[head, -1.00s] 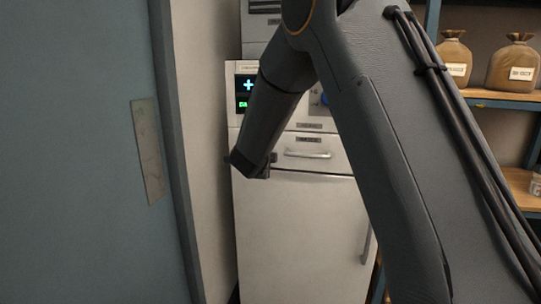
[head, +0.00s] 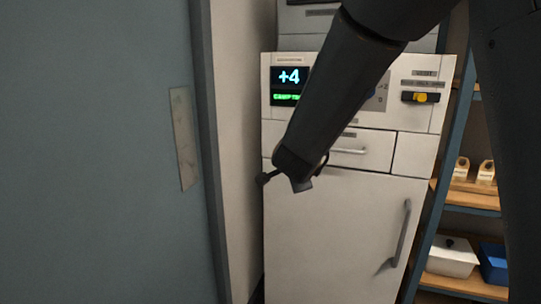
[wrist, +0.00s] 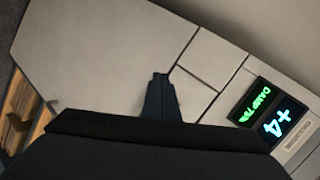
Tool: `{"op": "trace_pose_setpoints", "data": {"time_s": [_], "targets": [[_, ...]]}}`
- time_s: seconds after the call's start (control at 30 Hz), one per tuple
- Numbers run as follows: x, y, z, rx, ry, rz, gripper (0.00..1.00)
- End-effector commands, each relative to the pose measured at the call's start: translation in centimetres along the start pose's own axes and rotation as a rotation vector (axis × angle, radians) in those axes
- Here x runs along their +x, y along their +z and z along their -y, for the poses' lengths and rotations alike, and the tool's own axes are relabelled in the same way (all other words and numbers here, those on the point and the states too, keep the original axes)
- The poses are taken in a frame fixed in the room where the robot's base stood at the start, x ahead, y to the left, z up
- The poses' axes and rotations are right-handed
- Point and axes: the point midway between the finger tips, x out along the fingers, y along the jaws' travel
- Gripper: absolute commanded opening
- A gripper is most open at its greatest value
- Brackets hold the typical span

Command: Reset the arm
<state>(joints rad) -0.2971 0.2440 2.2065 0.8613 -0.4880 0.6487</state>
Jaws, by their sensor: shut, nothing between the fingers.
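My dark grey arm reaches down across the head view from the upper right. My gripper (head: 288,183) is at its lower end, in front of the white cabinet (head: 330,235), near the top left of its lower door. The wrist view shows the gripper's fingers (wrist: 161,78) together, pointing at the cabinet front (wrist: 100,60), with nothing held. I cannot tell how far the fingertips are from the cabinet. The arm hides part of the cabinet's control panel and drawer.
The cabinet's display (head: 289,86) reads +4. A yellow knob (head: 422,97), a drawer handle (head: 348,151) and a door handle (head: 400,235) show on its front. A blue-grey door (head: 90,150) fills the left. Shelves with a white bin (head: 452,260) stand at the right.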

Motion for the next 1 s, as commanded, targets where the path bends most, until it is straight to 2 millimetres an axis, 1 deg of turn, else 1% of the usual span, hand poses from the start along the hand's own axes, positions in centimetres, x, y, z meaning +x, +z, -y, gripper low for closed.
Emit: {"op": "trace_pose_setpoints", "data": {"time_s": [0.03,0.07,0.1,0.17,0.2,0.27,0.3,0.37,0.4,0.5,0.6,0.7,0.8,1.0], "targets": [[-0.7,0.0,-2.3,-0.118,0.049,0.071,0.0],[-1.2,0.3,-3.9,-0.195,0.08,0.119,0.0],[-2.0,0.5,-6.0,-0.297,0.12,0.182,0.0],[-3.6,0.7,-9.4,-0.447,0.183,0.281,0.0],[-4.8,0.7,-11.8,-0.542,0.223,0.345,0.0],[-6.7,0.4,-15.1,-0.671,0.281,0.437,0.0],[-8.1,0.2,-17.3,-0.751,0.319,0.498,0.0],[-10.2,-0.4,-20.3,-0.861,0.372,0.585,0.0],[-11.6,-0.8,-22.1,-0.928,0.405,0.641,0.0],[-14.9,-2.0,-26.0,-1.064,0.477,0.764,0.0],[-17.4,-3.1,-28.6,-1.156,0.529,0.855,0.0],[-18.9,-3.8,-30.1,-1.209,0.559,0.911,0.0],[-19.5,-4.1,-30.6,-1.227,0.571,0.932,0.0],[-19.5,-4.1,-30.6,-1.227,0.571,0.932,0.0]]}}
